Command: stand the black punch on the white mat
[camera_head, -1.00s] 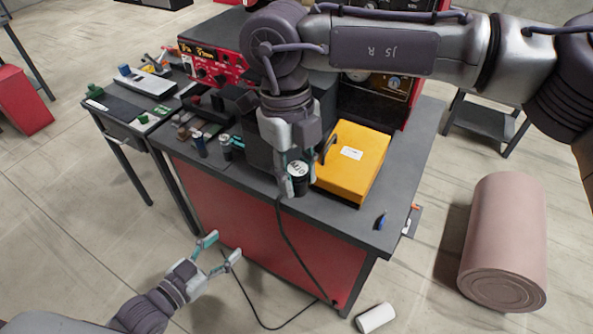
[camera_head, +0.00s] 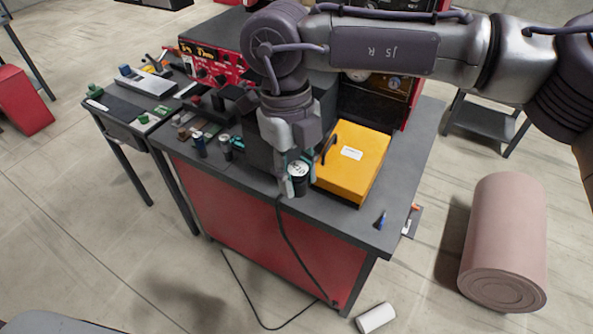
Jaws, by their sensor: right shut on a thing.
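My right gripper (camera_head: 298,180) points down over the front of the red-sided workbench, left of a yellow case. Its fingers are shut around a black cylinder with a white top (camera_head: 299,184), which looks upright at bench level. I cannot tell whether this is the black punch, or whether its base touches the bench. The gripper and arm hide part of the bench behind it. I cannot make out a white mat. My left gripper is out of view.
The yellow case (camera_head: 352,161) stands close to the right gripper. Two dark cylinders (camera_head: 199,146) (camera_head: 225,148) stand to its left. A small blue item (camera_head: 381,219) lies near the bench's right front corner. A black cable (camera_head: 284,231) hangs down the front.

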